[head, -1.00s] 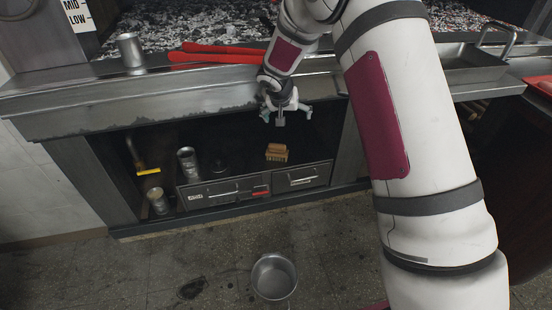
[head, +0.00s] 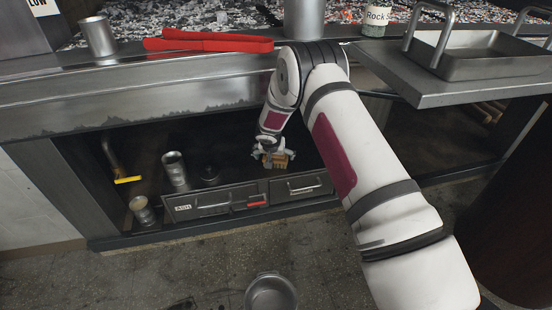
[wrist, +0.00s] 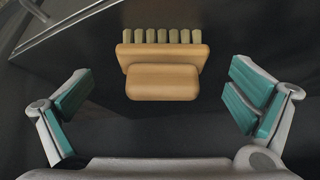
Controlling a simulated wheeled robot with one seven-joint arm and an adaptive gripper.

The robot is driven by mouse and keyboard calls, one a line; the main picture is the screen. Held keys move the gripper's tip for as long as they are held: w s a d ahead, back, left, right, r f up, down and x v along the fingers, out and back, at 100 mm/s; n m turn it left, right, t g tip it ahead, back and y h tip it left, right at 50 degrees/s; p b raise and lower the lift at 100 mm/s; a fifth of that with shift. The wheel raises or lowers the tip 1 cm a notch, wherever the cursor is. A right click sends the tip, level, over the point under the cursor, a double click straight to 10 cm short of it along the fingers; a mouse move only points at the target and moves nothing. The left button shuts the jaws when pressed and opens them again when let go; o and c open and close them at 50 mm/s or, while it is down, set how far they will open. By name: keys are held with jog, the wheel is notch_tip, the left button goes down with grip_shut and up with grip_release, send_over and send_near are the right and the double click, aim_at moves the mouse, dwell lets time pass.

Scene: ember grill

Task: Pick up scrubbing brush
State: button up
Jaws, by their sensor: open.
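The scrubbing brush (wrist: 162,62) has a light wooden body with a raised block and a row of pale bristle tufts. It lies on the dark shelf under the grill. In the wrist view it sits ahead of my gripper (wrist: 158,105), roughly centred between the two teal-padded fingers. The fingers are spread wide and touch nothing that I can see. In the head view my gripper (head: 268,158) is down in the shelf opening, and the brush (head: 280,161) shows partly behind it.
Metal drawers (head: 214,203) run along the shelf's front. A metal cup (head: 175,169), a tipped can (head: 142,210) and a yellow-ended tool (head: 127,180) stand to the left. The counter edge (head: 130,97) overhangs the opening. A metal bowl (head: 271,293) is on the floor.

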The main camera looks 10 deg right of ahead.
aim_at(275, 158)
jog(key=b+x, duration=0.1)
jog(key=x, duration=0.2)
jog(key=b+x, duration=0.1)
jog(key=x, duration=0.2)
jog(key=shift+w, duration=0.3)
jog(key=shift+r, duration=0.1)
jog(key=c, duration=1.2)
jog(key=shift+r, duration=0.1)
